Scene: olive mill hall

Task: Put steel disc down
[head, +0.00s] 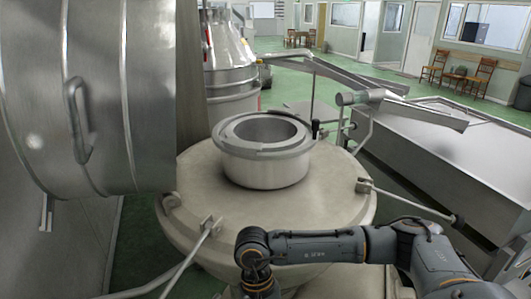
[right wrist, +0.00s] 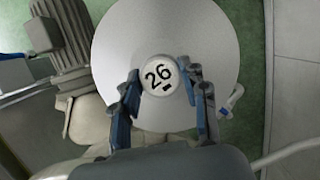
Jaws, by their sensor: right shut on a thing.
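The steel disc (right wrist: 215,45) is a large, flat, pale grey round plate in the right wrist view. My left gripper is not in view.
A large domed vessel (head: 330,215) with an open round neck (head: 265,175) stands in front of me. A big steel drum (head: 135,100) is close on the left. A steel trough (head: 455,165) stands at the right. A ribbed grey motor (right wrist: 68,45) is left of the disc.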

